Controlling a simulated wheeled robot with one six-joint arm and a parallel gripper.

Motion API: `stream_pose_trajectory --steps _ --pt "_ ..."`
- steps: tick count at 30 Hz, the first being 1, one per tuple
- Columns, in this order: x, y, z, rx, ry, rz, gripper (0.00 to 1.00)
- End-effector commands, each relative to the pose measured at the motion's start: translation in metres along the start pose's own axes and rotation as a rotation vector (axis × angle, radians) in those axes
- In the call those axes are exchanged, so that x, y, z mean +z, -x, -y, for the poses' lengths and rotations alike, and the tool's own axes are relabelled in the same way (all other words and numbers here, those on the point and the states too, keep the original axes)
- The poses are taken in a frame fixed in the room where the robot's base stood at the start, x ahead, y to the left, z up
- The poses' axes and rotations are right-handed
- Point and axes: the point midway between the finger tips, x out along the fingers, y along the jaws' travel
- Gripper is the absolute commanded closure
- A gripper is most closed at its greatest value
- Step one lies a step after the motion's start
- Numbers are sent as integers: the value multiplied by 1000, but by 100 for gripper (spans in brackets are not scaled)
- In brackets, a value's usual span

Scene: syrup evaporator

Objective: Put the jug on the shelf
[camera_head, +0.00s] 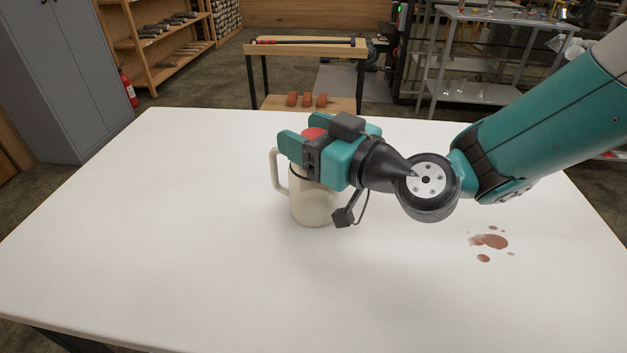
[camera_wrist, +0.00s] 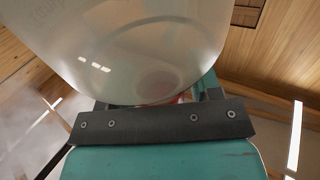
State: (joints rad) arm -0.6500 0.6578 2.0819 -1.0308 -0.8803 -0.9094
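The jug (camera_head: 313,207) is pale and translucent, with a handle on its left and a red top. It stands upright on the white table, partly hidden behind my gripper. My gripper (camera_head: 302,132) is at the jug's top, its teal fingers spread on either side of the red part, which shows between them. In the wrist view the jug's body (camera_wrist: 130,45) fills the upper middle, close to my gripper (camera_wrist: 155,103), with a bit of red between the fingers. The fingers look apart from the red part; contact is not clearly visible. The shelf meant is not certain.
The white table (camera_head: 150,250) is mostly clear, with brown spots (camera_head: 490,241) at right. Behind it stand a wooden bench (camera_head: 305,47) with a lower board, a wooden shelf unit (camera_head: 160,45) at back left, and a metal rack (camera_head: 490,92) at back right. A grey cabinet (camera_head: 60,80) stands left.

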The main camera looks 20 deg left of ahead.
Motion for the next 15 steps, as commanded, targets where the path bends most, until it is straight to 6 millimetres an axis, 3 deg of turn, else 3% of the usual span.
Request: stream_pose_trajectory --steps 1,6,7,15 --pt "0 0 0 0 0 0 53" --pt "0 0 0 0 0 0 92" --pt "0 0 0 0 0 0 96" --pt "-1 0 0 0 0 0 100"
